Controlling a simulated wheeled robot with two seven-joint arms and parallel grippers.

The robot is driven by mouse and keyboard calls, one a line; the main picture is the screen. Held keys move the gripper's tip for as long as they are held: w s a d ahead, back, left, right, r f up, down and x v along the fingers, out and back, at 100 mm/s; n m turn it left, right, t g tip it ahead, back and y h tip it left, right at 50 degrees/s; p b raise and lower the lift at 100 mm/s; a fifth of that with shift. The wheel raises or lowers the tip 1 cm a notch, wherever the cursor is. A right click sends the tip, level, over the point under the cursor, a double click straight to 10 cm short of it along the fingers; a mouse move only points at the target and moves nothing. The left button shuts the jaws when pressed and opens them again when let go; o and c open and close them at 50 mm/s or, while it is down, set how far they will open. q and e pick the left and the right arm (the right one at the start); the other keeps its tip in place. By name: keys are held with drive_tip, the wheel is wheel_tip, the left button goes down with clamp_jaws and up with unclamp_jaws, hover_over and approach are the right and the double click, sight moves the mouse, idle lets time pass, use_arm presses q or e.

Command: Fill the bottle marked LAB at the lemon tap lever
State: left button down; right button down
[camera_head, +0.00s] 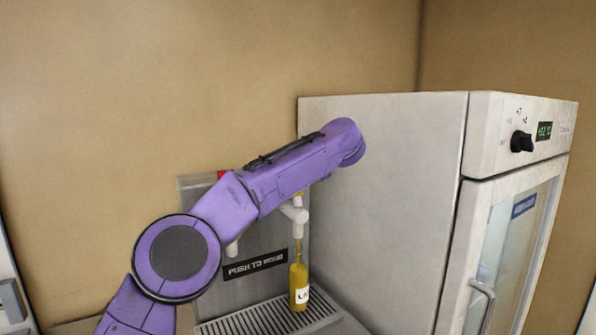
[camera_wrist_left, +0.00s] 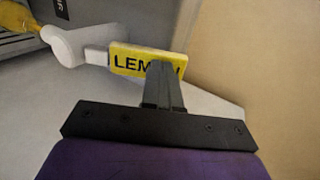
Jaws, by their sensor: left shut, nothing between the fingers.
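The bottle with a white label (camera_head: 299,285) stands upright on the drip grate under a white tap (camera_head: 295,212); part of the label reads "LA". A thin yellow stream runs from the tap into its neck, and its body looks yellow up to the shoulder. The yellow lever plate marked LEMON (camera_wrist_left: 125,62) shows in the left wrist view, on the white tap's stem. My left gripper (camera_wrist_left: 162,72) is shut and empty, its fingertips against or right in front of the plate, covering its last letters. In the head view my purple arm hides the gripper. My right gripper is not in view.
A metal drip grate (camera_head: 250,320) lies below a grey panel with a black "PUSH TO POUR" sign (camera_head: 255,265). Another white spout (camera_head: 232,249) is partly behind my arm. A large white cabinet with a glass door (camera_head: 385,190) stands close on the right.

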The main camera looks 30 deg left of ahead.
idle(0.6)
use_arm(q)
drive_tip(key=shift+d, duration=0.15)
drive_tip(key=b+v, duration=0.2)
drive_tip(key=v, duration=1.1)
drive_tip(key=shift+s+d, duration=0.3)
drive_tip(key=shift+d, duration=0.1)
drive_tip(key=shift+f, duration=0.15)
